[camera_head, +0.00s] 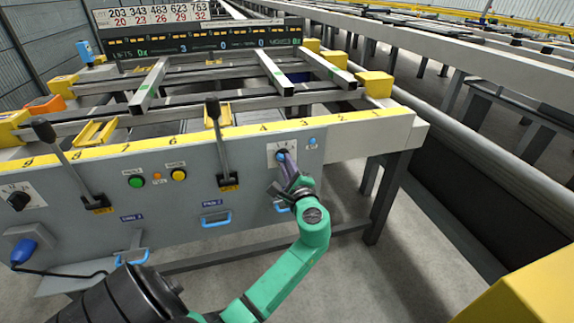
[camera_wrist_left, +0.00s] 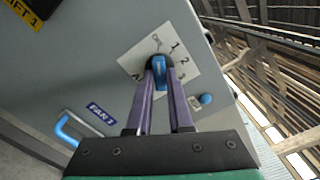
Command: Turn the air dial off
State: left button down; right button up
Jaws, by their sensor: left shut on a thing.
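The air dial (camera_wrist_left: 159,72) is a blue knob on a white plate (camera_wrist_left: 132,62) with the numbers 1, 2 and 3 along one side. In the head view the white plate (camera_head: 272,158) is at the right end of the grey front panel. My left gripper (camera_head: 284,160) reaches up to it from below. In the left wrist view the gripper's two purple fingers (camera_wrist_left: 159,66) are shut on the blue knob, one on each side. The fingers hide part of the knob and plate, so I cannot tell its exact setting. My right gripper is not in view.
A small blue button (camera_head: 312,141) sits right of the plate. A blue handle (camera_head: 216,219) is lower left of it. Two black levers (camera_head: 217,140) (camera_head: 66,160), green and yellow buttons (camera_head: 179,175) and a black dial (camera_head: 19,201) are further left. Floor shows below the panel.

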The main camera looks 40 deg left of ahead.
pick_arm(q)
jog(key=c, duration=0.8)
grip_release()
jog(key=shift+f, duration=0.1)
jog(key=v, duration=1.4)
jog(key=shift+s+d+p, duration=0.2)
jog(key=shift+d+p, duration=0.1)
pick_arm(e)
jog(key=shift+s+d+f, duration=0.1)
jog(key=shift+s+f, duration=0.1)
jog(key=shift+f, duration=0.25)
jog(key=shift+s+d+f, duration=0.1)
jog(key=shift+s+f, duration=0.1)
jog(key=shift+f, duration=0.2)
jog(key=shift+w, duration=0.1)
